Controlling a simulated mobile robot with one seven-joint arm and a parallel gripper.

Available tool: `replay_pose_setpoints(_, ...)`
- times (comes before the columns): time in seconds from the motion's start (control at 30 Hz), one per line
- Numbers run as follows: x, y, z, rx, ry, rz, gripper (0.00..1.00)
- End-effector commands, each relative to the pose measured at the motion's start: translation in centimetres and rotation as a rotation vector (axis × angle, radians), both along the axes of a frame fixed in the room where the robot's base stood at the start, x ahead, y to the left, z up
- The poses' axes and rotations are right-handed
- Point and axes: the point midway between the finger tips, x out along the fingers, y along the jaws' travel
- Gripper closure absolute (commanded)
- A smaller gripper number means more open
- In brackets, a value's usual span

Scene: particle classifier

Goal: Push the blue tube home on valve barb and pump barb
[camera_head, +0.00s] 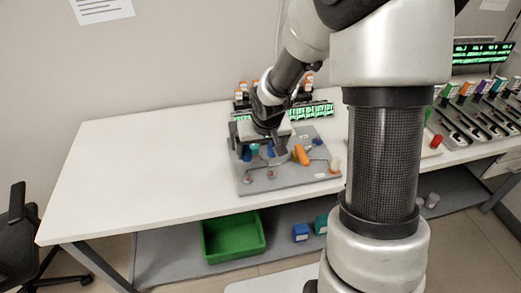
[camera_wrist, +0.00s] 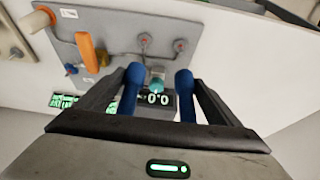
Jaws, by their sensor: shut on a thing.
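A grey board (camera_head: 285,181) lies on the white bench and carries the fittings. My gripper (camera_head: 262,146) is low over its back left part. In the wrist view my gripper (camera_wrist: 158,82) is shut on the blue tube (camera_wrist: 186,92). Two blue lengths with rounded ends show, one along the inside of each dark finger; any part joining them is hidden. A teal round part (camera_wrist: 157,84) and a small display (camera_wrist: 157,98) reading 0.0 show between them. I cannot make out the valve barb or pump barb, nor whether the tube touches them.
Two round fittings with red centres (camera_wrist: 145,40) (camera_wrist: 179,45) stand on the board. Vials and a green-lit display (camera_head: 312,112) are behind. The bench (camera_head: 125,170) is clear at left.

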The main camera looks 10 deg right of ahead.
Motion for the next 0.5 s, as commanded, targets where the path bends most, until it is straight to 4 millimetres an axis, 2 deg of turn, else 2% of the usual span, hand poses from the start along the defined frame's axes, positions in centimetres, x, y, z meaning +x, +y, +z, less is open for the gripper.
replay_pose_setpoints(0.37, 0.04, 0.00, -0.02, 0.000, -0.002, 0.000, 0.38)
replay_pose_setpoints(0.5, 0.02, 0.00, -0.68, 0.000, -0.001, 0.000, 0.38)
